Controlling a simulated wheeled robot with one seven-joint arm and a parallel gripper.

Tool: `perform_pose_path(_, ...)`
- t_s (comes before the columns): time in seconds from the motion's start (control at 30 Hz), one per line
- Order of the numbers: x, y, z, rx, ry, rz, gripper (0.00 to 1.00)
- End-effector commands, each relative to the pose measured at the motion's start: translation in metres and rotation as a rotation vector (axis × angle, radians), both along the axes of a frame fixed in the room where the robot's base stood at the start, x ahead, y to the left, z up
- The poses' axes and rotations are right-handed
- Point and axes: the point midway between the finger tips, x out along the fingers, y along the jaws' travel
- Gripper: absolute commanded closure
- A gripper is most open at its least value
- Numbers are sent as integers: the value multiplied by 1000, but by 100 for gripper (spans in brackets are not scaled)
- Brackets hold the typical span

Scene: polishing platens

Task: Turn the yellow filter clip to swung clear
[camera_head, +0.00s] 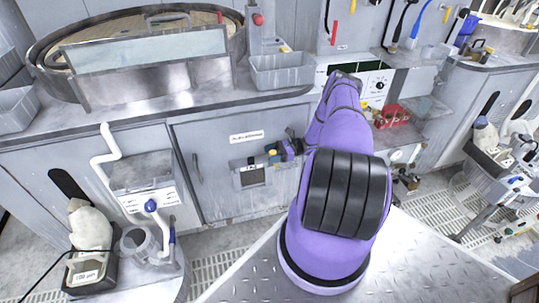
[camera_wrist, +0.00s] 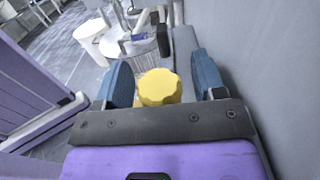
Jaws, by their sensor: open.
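The yellow filter clip (camera_wrist: 159,87) shows in the wrist view as a round knob with a scalloped edge. My gripper (camera_wrist: 163,76) is open, with one blue finger pad to the left of the clip and one to the right. Small gaps show between the clip and both pads, so I cannot see contact. In the head view a small yellow spot of the clip (camera_head: 272,152) shows at the front of the cabinet, above a grey filter box (camera_head: 249,175). My gripper (camera_head: 284,150) is beside it there, small and partly hidden by my purple arm.
A grey cabinet front (camera_head: 225,135) stands behind the clip, with a door handle to the left. Above it are a round platen (camera_head: 135,30) and a grey bin (camera_head: 282,71). A side stand with a white pipe (camera_head: 108,145) is at left.

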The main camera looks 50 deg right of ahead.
Motion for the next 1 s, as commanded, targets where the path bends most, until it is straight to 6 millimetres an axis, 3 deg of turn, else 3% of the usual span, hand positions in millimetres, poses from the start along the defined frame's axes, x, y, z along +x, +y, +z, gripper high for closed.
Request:
perform_pose_path(0.5, -44, -75, -1, -1, 1, -2, 37)
perform_pose_path(1.0, -51, -86, 0, 0, 0, 0, 37)
